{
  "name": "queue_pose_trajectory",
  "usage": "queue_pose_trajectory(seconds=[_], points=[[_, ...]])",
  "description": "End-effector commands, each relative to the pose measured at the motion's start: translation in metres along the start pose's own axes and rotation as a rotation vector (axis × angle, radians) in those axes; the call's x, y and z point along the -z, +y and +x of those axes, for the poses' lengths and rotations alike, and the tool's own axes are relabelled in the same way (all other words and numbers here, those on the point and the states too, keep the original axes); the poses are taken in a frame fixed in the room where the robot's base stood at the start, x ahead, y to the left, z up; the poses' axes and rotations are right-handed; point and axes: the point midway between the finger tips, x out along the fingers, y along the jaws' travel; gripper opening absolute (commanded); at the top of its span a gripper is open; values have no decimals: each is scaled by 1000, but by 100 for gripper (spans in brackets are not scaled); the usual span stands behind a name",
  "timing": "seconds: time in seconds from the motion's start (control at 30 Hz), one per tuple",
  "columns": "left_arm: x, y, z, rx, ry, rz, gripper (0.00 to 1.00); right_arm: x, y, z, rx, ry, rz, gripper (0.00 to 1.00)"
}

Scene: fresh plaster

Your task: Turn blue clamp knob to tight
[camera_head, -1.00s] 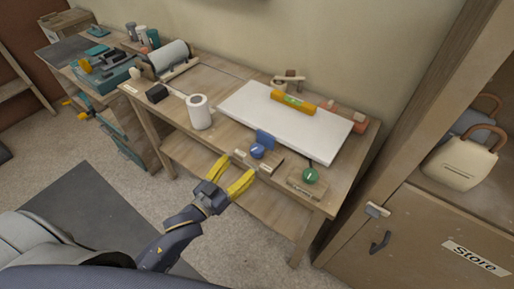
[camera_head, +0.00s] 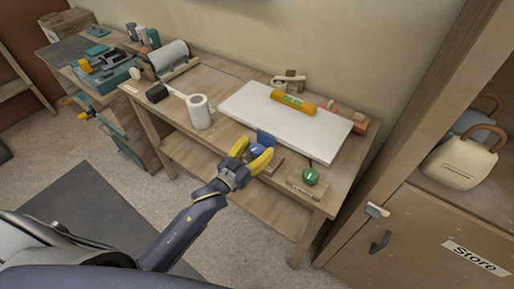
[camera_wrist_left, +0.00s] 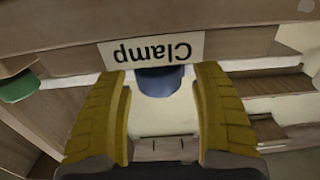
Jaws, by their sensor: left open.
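The blue clamp knob (camera_head: 257,149) sits at the front edge of the workbench, with a blue upright block (camera_head: 265,137) just behind it. My left gripper (camera_head: 252,154) is open, with its yellow fingers reaching to either side of the knob in the head view. The knob's pointer mark is not readable. My right gripper is not in view.
A green knob (camera_head: 309,176) on a wooden block stands to the right on the bench (camera_head: 225,136). A white board (camera_head: 285,118) carries a yellow level (camera_head: 293,102). A white roll (camera_head: 200,111) stands left. A cabinet (camera_head: 420,232) labelled "Store" is at the right.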

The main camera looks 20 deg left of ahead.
Motion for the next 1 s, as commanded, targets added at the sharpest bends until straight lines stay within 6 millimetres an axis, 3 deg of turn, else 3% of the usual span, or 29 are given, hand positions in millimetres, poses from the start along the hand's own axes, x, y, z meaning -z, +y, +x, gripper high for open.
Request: queue_pose_trajectory(seconds=[0.2,0.7,1.0], points=[[0,0,0,0,0,0,66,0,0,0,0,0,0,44],[0,0,0,0,0,0,9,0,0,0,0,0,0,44],[1,0,1,-73,3,7,9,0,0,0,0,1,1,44]])
